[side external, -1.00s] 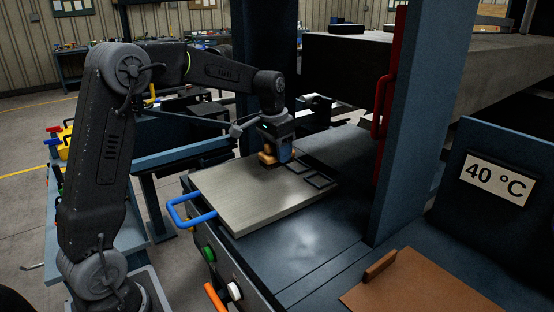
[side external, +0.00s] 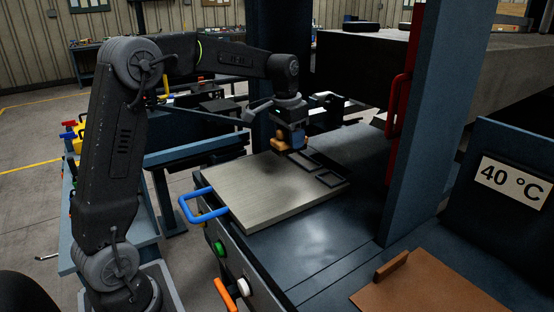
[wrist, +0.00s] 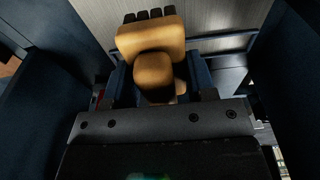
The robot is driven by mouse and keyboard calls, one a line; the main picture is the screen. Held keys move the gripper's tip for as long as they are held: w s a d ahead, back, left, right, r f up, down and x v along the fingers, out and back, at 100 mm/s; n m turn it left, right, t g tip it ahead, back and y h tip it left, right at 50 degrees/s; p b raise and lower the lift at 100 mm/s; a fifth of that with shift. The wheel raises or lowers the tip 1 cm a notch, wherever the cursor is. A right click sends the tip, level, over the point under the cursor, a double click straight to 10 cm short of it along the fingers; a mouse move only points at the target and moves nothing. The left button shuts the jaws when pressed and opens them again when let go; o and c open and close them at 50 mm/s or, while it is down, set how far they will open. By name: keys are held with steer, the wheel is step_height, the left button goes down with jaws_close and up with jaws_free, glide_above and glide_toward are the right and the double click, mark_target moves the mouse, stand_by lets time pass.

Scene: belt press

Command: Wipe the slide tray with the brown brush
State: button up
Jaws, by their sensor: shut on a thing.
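The slide tray (side external: 262,192) is a flat metal plate with a blue handle (side external: 203,206) at its near left end. Dark raised frames (side external: 322,172) lie along its far right part. My gripper (side external: 287,138) is over the tray's far end, shut on the brown brush (side external: 279,145). In the wrist view the brush (wrist: 151,42) shows its orange-brown body between the fingers, with dark bristles at its far edge over the metal surface. I cannot tell whether the bristles touch the tray.
A blue press column with a red handle (side external: 398,106) stands right of the tray. A brown board (side external: 425,289) with an upright grip lies at the front right, below a "40 °C" sign (side external: 513,182). Green, white and orange controls sit on the front panel. The tray's near half is clear.

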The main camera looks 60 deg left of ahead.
glide_above(278, 167)
steer(key=shift+s+f, duration=0.2)
steer(key=shift+f, duration=3.7)
steer(key=shift+s+f, duration=0.2)
steer(key=shift+f, duration=0.05)
steer(key=shift+s, duration=1.8)
steer(key=shift+c, duration=0.3)
steer(key=shift+w+f, duration=0.1)
steer(key=shift+w, duration=1.9)
step_height(278, 167, up, 8)
steer(key=shift+r, duration=0.2)
